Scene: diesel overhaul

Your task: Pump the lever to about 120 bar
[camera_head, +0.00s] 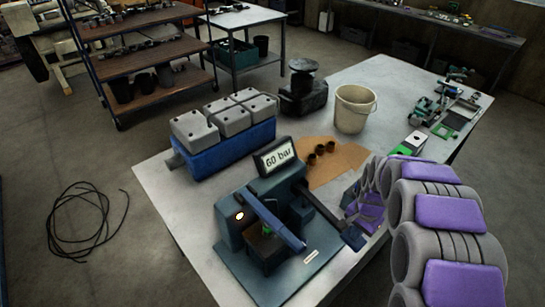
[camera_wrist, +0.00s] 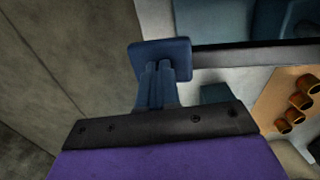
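The test pump (camera_head: 265,225) stands on the near part of the grey bench, and its display (camera_head: 276,157) reads "60 bar". The lever (camera_head: 318,208) is a dark bar slanting down to the right, with a blue-grey end pad (camera_head: 352,237). In the wrist view, the lever bar (camera_wrist: 255,44) runs right from the square blue pad (camera_wrist: 150,53). My gripper (camera_wrist: 161,66) has its narrow blue fingers together, in front of the pad and overlapping it; I cannot tell whether they touch. In the head view, my gripper (camera_head: 366,212) is partly hidden beside the lever's end.
A blue engine block with grey covers (camera_head: 225,140) stands behind the pump. Brown rings (camera_head: 320,150) lie on a tan sheet, also visible in the wrist view (camera_wrist: 292,115). A cream bucket (camera_head: 354,108) stands farther back. A coiled cable (camera_head: 85,220) lies on the floor at left.

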